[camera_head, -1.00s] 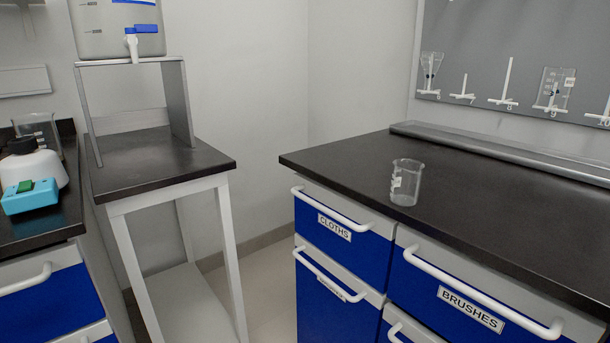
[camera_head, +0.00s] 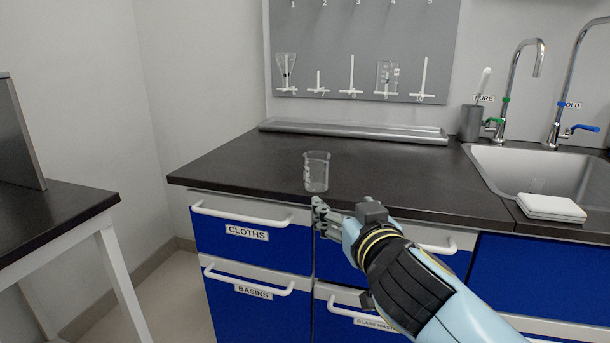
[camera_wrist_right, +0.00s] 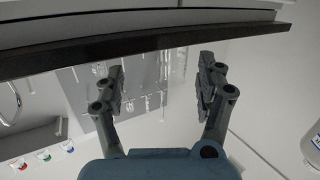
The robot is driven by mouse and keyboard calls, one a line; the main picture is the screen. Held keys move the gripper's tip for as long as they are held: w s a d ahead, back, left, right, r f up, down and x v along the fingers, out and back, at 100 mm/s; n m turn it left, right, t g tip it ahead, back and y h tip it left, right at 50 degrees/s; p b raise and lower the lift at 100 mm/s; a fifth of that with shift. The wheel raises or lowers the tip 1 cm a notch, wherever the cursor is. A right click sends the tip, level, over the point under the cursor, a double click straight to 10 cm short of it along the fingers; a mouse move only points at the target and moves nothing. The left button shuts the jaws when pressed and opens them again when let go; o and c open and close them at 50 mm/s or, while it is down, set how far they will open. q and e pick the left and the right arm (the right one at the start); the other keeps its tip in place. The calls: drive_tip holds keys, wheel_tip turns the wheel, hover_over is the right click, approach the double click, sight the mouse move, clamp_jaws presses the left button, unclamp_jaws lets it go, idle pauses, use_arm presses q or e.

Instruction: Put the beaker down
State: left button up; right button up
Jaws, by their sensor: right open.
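A clear glass beaker (camera_head: 316,172) stands upright on the dark countertop (camera_head: 240,160), close to its front edge above the cloths drawer. My right gripper (camera_head: 318,215) is just in front of and below the beaker in the head view, apart from it as far as I can tell. In the right wrist view my right gripper (camera_wrist_right: 160,85) has its two fingers spread wide with nothing between them. The beaker cannot be made out in the wrist view. My left gripper is not in view.
A grey trough (camera_head: 350,131) runs along the wall below a peg board (camera_head: 363,50) with glassware. The counter left of the beaker is clear.

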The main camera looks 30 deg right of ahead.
sight(321, 167)
drive_tip(key=shift+t, duration=0.8)
drive_tip(key=w+r, duration=0.1)
drive_tip(key=w, duration=0.1)
drive_tip(key=w+r, duration=0.1)
drive_tip(key=w, duration=0.1)
drive_tip(key=w+r, duration=0.2)
drive_tip(key=shift+w, duration=0.1)
drive_tip(key=p+x, duration=0.1)
drive_tip(key=x, duration=0.4)
drive_tip(key=shift+w+d+r, duration=0.15)
drive_tip(key=shift+w+d, duration=0.05)
drive_tip(key=shift+w, duration=0.15)
drive_tip(key=shift+c, duration=0.3)
drive_tip(key=c, duration=1.2)
drive_tip(key=shift+r+p, duration=1.1)
drive_tip(key=shift+r, duration=1.3)
drive_tip(key=shift+c, duration=0.2)
drive_tip(key=s+d+r, duration=0.5)
drive_tip(key=d+r, duration=0.1)
drive_tip(key=d, duration=0.4)
drive_tip(key=shift+s+d+p, duration=0.15)
drive_tip(key=shift+s+p, duration=0.1)
drive_tip(key=shift+p, duration=0.2)
